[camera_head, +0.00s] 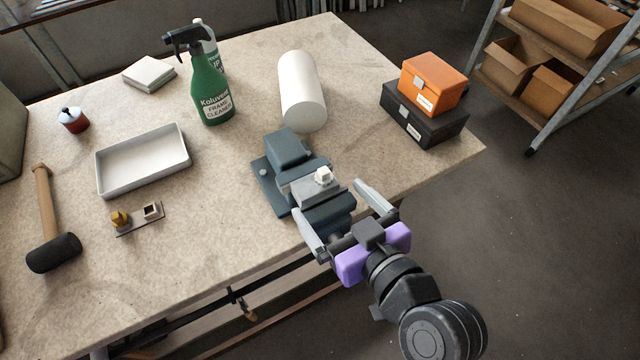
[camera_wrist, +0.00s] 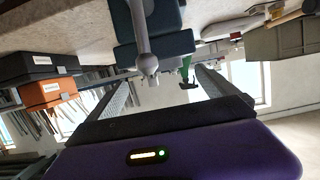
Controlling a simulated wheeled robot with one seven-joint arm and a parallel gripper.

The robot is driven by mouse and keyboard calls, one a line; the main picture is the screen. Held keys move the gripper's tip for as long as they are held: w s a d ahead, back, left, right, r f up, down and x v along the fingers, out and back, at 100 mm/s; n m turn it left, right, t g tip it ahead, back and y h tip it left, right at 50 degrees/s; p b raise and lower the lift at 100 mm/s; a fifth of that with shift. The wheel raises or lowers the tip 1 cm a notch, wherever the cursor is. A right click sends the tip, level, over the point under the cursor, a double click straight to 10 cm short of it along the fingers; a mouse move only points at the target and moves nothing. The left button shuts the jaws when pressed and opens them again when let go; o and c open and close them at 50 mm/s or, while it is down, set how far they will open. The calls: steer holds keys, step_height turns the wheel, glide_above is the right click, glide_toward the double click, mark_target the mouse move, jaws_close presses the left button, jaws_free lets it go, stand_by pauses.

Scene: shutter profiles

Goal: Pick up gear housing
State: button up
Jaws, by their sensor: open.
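A small white blocky part (camera_head: 323,176), which I take to be the gear housing, sits on top of the grey jaws of a blue-grey bench vise (camera_head: 288,148) near the table's front edge. My gripper (camera_head: 328,198) is open and empty. Its two fingers are spread on either side of the vise's front end, with the white part just beyond the fingertips. In the wrist view the vise (camera_wrist: 172,22) and its handle (camera_wrist: 147,62) show between and above the fingers. I cannot make out the white part there.
A dark plate (camera_head: 127,228) with a brass knob and a square socket lies left of the vise, near a white tray (camera_head: 183,165) and a mallet (camera_head: 53,254). A white roll (camera_head: 302,90), green spray bottle (camera_head: 212,95) and orange box (camera_head: 432,84) on a black case (camera_head: 425,120) stand behind.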

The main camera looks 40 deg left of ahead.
mark_target(316, 186)
steer(key=shift+p+x, duration=0.75)
steer(key=shift+x, duration=1.9)
steer(key=shift+r, duration=0.15)
steer(key=c, duration=2)
steer(key=shift+o, duration=0.2)
step_height(316, 186, up, 20)
